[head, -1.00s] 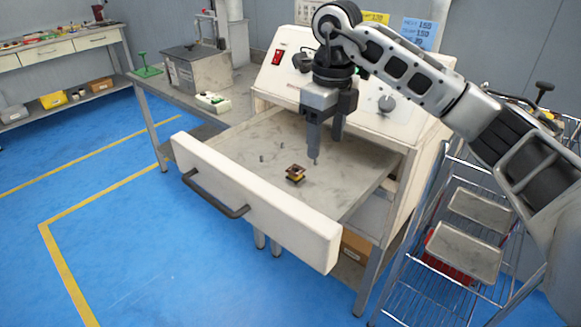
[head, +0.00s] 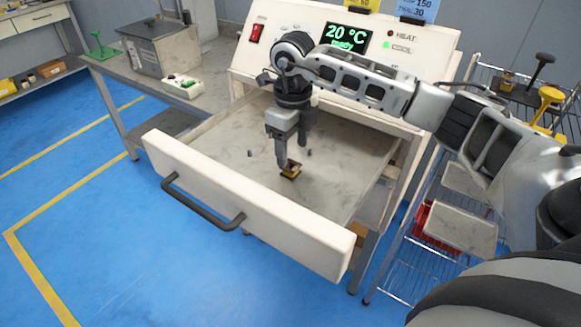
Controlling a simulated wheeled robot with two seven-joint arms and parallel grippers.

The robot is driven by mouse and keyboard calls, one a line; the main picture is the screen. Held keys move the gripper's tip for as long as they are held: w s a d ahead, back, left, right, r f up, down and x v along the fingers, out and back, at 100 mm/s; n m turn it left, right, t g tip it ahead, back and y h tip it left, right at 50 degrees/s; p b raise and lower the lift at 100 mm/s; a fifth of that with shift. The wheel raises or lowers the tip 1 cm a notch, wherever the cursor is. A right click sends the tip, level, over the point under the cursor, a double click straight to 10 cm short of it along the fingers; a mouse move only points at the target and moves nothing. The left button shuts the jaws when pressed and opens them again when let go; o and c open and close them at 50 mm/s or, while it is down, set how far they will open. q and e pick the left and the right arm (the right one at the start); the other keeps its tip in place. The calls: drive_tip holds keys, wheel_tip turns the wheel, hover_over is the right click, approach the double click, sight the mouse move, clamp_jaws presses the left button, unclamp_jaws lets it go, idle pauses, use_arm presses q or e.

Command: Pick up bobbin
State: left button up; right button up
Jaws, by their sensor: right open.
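The bobbin (head: 291,170) is a small dark and yellow spool lying on the floor of the open drawer (head: 225,160). My right gripper (head: 291,158) points down into the drawer. Its fingers are apart and empty. One fingertip is right at the bobbin in the picture and covers part of it; I cannot tell whether it touches. My left gripper is not in view.
The drawer's white front panel (head: 240,205) with its dark handle (head: 200,205) stands on the near side. Small pegs (head: 249,153) rise from the drawer floor. The machine's display (head: 346,38) reads 20 °C ready. A wire rack with trays (head: 459,226) stands at right.

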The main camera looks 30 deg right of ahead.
sight(291, 164)
drive_tip(key=shift+w+a+f+p, duration=0.1)
drive_tip(key=shift+f+p, duration=0.1)
drive_tip(key=shift+f, duration=0.8)
drive_tip(key=shift+w+d+f+p, duration=0.1)
drive_tip(key=shift+f+p, duration=0.1)
drive_tip(key=shift+f, duration=0.75)
drive_tip(key=shift+w+a+f+p, duration=0.1)
drive_tip(key=shift+f+p, duration=0.1)
drive_tip(key=shift+f, duration=0.8)
drive_tip(key=c, duration=1.1)
